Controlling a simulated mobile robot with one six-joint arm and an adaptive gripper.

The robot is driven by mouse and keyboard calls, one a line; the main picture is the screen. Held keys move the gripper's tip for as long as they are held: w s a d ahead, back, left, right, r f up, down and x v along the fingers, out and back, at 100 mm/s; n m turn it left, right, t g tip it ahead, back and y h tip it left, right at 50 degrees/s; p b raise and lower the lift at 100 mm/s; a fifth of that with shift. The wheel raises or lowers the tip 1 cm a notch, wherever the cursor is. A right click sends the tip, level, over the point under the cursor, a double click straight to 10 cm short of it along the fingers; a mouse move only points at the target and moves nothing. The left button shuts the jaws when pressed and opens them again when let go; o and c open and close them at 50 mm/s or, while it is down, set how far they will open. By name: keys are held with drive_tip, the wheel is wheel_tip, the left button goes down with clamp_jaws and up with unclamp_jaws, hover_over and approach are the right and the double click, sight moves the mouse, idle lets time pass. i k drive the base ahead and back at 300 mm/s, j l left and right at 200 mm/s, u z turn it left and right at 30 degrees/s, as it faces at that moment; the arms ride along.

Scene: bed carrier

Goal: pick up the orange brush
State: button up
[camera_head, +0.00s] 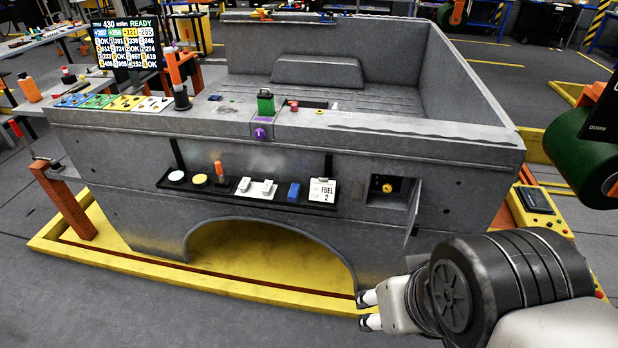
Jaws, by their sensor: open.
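A small orange upright handle on a dark base, which looks like the orange brush (219,170), stands on the black shelf (262,201) on the side of the grey truck bed. It is between a yellow disc and white blocks. My gripper (367,310) is at the lower right, in front of the bed's lower edge. Its two pale fingers with dark tips point left and are apart, with nothing seen between them. It is well below and to the right of the brush, not touching it.
The shelf also holds a blue block (293,192) and a FUEL card (322,190). A larger orange cylinder (174,68) stands on the bed's top left. An open hatch door (413,209) sticks out above my gripper. A yellow platform (255,258) lies below the bed.

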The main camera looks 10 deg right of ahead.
sight(218, 164)
drive_tip(key=i+j, duration=1.55)
drive_tip(key=k+j+u, duration=0.05)
drive_tip(key=j, duration=0.15)
